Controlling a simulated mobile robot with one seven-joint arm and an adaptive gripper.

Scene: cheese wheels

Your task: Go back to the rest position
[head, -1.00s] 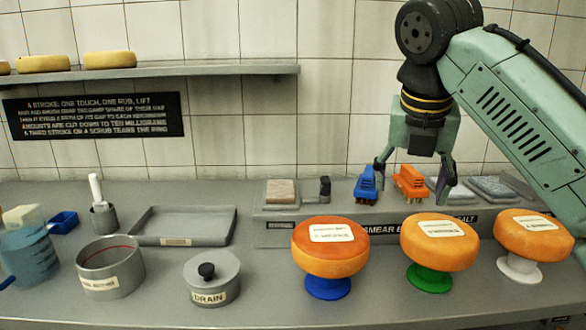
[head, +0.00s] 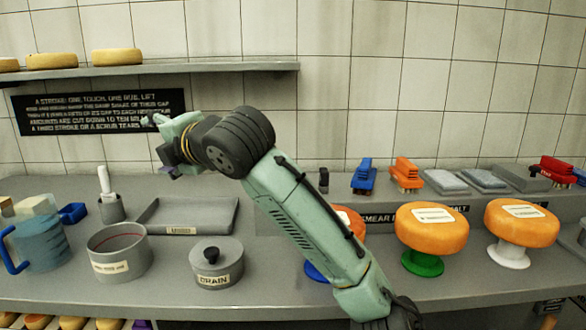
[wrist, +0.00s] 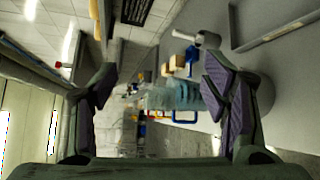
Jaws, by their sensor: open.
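My gripper (head: 160,145) is at the left in the head view, raised above the back of the counter in front of the black sign. In the wrist view its two fingers (wrist: 165,95) are spread apart with nothing held between them. My arm crosses the middle of the head view and hides much of the cheese wheel on the blue stand (head: 318,272). An orange cheese wheel (head: 432,236) stands on a green stand, and another (head: 521,228) on a white stand. A blue brush (head: 363,180) and an orange brush (head: 406,176) stand on the raised ledge.
Below my gripper lie a grey tray (head: 222,232), an open round pot (head: 118,243) and a lidded drain pot (head: 216,268). A blue jug (head: 40,243) stands at far left. A shelf (head: 230,68) with pale wheels runs along the wall. Red brushes (head: 556,170) are at far right.

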